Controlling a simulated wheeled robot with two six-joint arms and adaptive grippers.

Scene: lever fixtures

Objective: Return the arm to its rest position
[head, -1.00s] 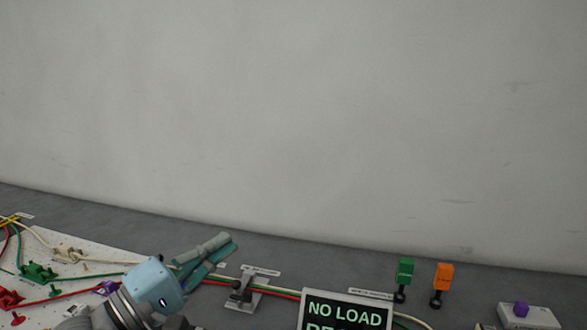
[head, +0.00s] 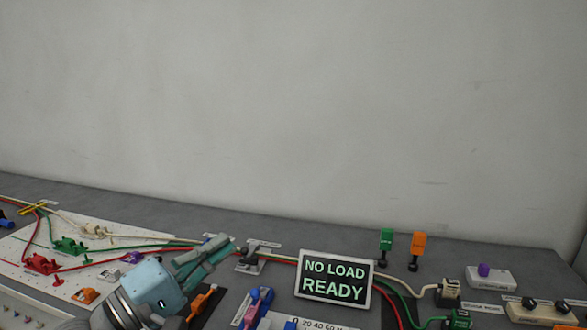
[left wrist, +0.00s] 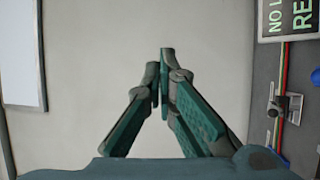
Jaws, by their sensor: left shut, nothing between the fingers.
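My left gripper (head: 222,248) comes in from the lower left in the head view. It is raised above the bench and points up and right, with its fingers together and nothing between them. In the left wrist view the same gripper (left wrist: 165,62) shows its two teal fingers meeting at the tips, empty, in front of a plain pale surface. A small grey lever fixture (head: 250,262) lies just right of the fingertips in the head view. It also shows at the right in the left wrist view (left wrist: 284,105), apart from the fingers. My right gripper is in neither view.
A display (head: 336,277) reads "NO LOAD READY". A white board (head: 140,226) with coloured clamps and wires lies left. Green (head: 386,240) and orange (head: 417,245) levers stand at the back; a purple-button box (head: 490,277) is right. The wall is bare.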

